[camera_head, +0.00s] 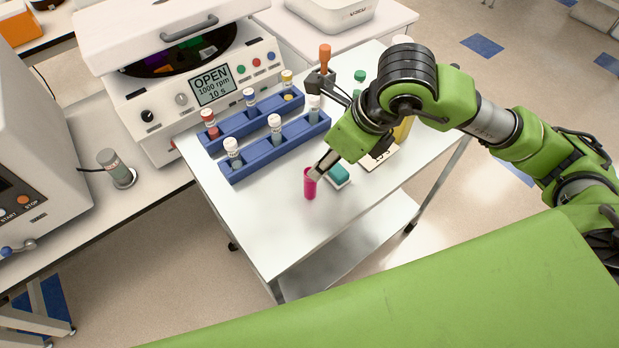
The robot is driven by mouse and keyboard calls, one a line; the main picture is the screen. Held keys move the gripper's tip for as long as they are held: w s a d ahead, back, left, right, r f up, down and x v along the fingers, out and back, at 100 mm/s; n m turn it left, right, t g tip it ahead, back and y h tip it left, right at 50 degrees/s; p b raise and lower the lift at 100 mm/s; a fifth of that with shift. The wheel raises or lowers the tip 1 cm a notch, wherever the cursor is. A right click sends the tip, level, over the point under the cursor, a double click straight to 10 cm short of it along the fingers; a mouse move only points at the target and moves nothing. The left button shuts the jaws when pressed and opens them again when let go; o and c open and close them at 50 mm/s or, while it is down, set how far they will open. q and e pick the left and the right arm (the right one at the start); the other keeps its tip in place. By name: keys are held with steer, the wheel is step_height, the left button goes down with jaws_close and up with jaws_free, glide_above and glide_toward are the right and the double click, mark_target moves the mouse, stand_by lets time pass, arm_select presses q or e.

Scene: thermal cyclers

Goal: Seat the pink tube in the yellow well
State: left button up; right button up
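The pink tube (310,187) is upright over the front part of the white cart top, outside the racks. My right gripper (319,168) comes down from the upper right, with its grey fingers shut on the tube's upper end. I cannot tell whether the tube's bottom touches the cart. The open centrifuge (120,95) at the upper left shows a dark rotor with coloured marks. My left gripper is not in view.
Two blue racks (240,170) with several capped tubes stand between the pink tube and the centrifuge. A teal-and-white block (339,175) lies right of the tube. The cart's front left is clear.

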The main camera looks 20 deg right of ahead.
mark_target(310, 184)
steer(key=p+x, duration=0.3)
steer(key=x, duration=0.6)
steer(key=shift+w+a+f, duration=0.1)
steer(key=shift+w+f, duration=0.1)
steer(key=shift+f, duration=0.15)
steer(key=shift+c, duration=0.5)
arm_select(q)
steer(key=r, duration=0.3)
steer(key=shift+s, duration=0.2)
arm_select(e)
steer(key=c, duration=0.9)
